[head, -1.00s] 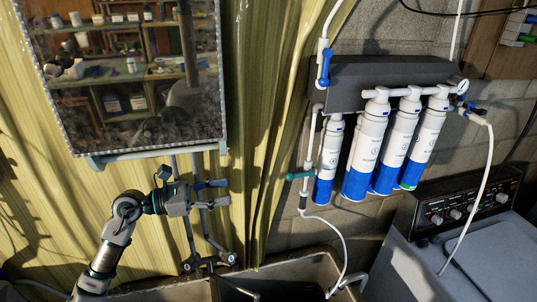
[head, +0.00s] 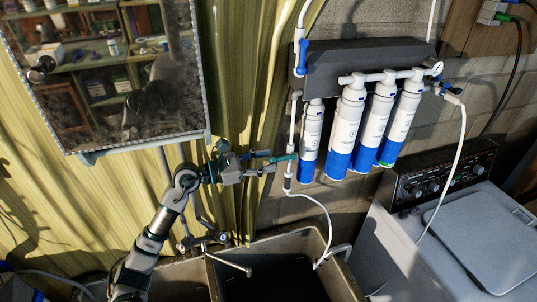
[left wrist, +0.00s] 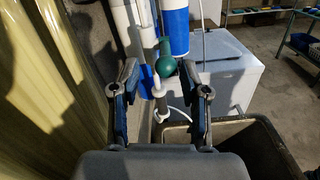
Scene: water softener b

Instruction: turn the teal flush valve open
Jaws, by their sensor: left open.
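The teal flush valve (head: 284,158) is a small handle on the thin white pipe left of the filter cartridges. In the left wrist view its rounded teal end (left wrist: 165,66) faces me, in the gap between the fingertips. My left gripper (head: 269,161) is open, just left of the handle in the head view. In the left wrist view its two fingers (left wrist: 161,78) stand apart on either side of the handle's end, with no visible contact. I cannot tell exactly how deep the handle sits between them. My right gripper is not in view.
White-and-blue filter cartridges (head: 345,132) hang right of the valve under a dark bracket (head: 365,65). A blue-handled valve (head: 301,58) is above. A sink (head: 265,255) with a faucet (head: 205,240) lies below. A mirror cabinet (head: 110,75) hangs left; a washing machine (head: 480,240) stands right.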

